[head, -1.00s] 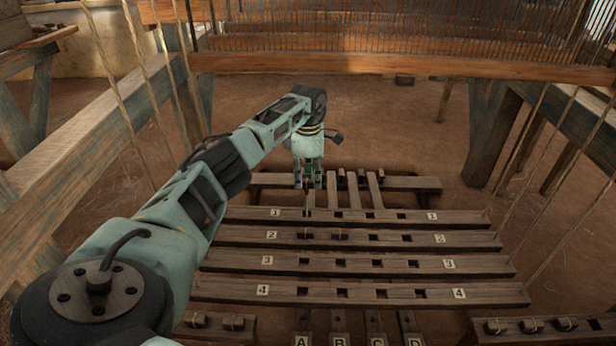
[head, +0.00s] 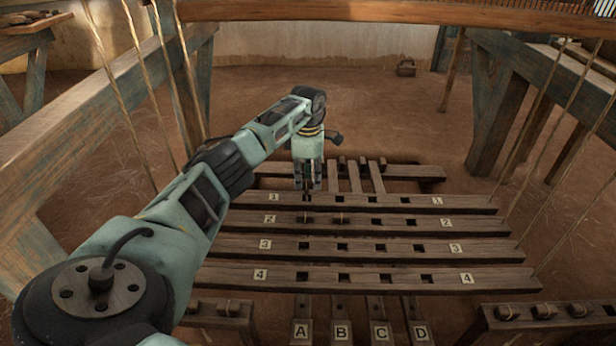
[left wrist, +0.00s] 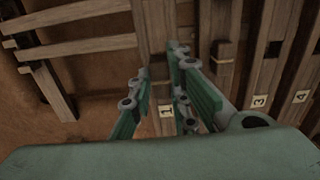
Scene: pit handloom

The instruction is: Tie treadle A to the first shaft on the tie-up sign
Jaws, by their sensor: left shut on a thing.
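My left gripper (head: 308,190) points down over the left part of shaft 1 (head: 345,202), at its first hole. It is shut on a thin cord, mostly hidden between the fingers. The left wrist view shows the fingers (left wrist: 170,98) beside the "1" label and a tan band on shaft 1 (left wrist: 158,60). Shaft 2 (head: 390,222), shaft 3 (head: 400,247) and shaft 4 (head: 310,276) lie nearer, parallel. Thin tan cord bits show at shaft 2's first two holes. Treadle A (head: 301,331) is at the bottom, left of treadle B (head: 340,331). My right gripper and the tie-up sign are out of view.
Treadles C (head: 380,331) and D (head: 420,331) are at the bottom. A rack with several cord loops (head: 544,312) stands at lower right, another (head: 228,309) at lower left. Slanted ropes and loom posts (head: 497,120) flank the shafts.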

